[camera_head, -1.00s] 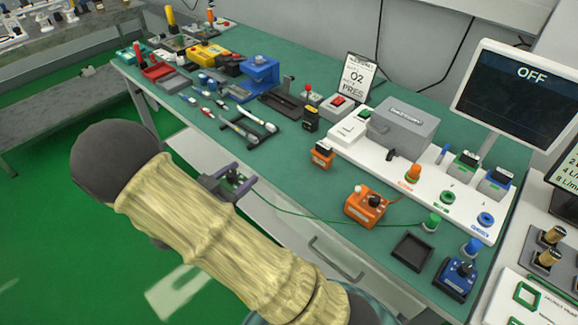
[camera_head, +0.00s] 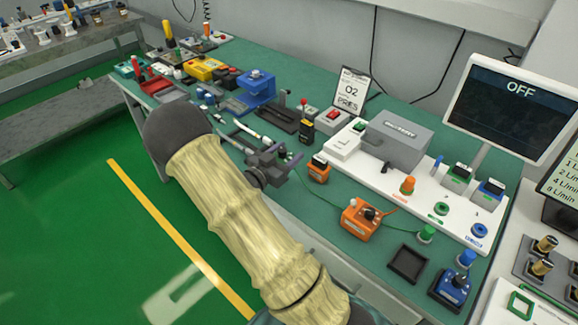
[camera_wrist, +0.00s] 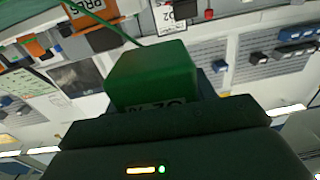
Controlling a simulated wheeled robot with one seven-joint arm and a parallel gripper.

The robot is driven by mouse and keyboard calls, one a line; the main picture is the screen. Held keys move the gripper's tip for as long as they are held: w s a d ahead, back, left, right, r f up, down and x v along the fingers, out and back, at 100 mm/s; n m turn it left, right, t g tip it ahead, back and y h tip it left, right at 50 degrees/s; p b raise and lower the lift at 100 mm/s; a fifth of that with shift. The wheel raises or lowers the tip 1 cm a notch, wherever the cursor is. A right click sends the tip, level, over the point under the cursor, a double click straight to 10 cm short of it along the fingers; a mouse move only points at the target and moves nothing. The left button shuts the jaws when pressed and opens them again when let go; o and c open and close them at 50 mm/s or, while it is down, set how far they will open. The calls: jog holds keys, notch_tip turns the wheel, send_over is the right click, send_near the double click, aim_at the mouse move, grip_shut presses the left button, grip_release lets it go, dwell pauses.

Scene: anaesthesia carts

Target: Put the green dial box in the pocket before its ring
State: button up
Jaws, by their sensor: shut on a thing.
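The green dial box (camera_wrist: 155,75) fills the middle of the wrist view, with its lettered edge at my gripper. My gripper (camera_head: 284,160) is shut on it above the bench's front edge; in the head view the box is mostly hidden by the jaws. A green cable runs from the box to a green plug (camera_head: 427,233) on the bench. The empty black square pocket (camera_head: 408,263) lies right of my gripper, between the orange dial box (camera_head: 361,219) and the blue dial box (camera_head: 452,288). The green ring (camera_head: 441,208) is on the white panel behind the pocket.
A small orange block (camera_head: 318,170) stands just right of my gripper. The white panel (camera_head: 378,180) carries a grey case (camera_head: 403,138), an orange plug (camera_head: 407,186) and a blue ring (camera_head: 479,230). A monitor (camera_head: 512,100) reads OFF. Tools lie on the bench to the left.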

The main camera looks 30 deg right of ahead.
aim_at(288, 160)
jog(key=f, duration=0.3)
jog(key=shift+w+d, duration=0.2)
jog(key=shift+d, duration=0.15)
jog(key=shift+s, duration=0.1)
jog(key=shift+d, duration=0.1)
notch_tip(288, 160, down, 2)
jog(key=shift+f, duration=0.15)
jog(key=shift+d+f+p, duration=0.15)
jog(key=shift+f+p, duration=0.3)
jog(key=shift+f, duration=0.1)
jog(key=shift+f, duration=0.25)
jog(key=o, duration=1.4)
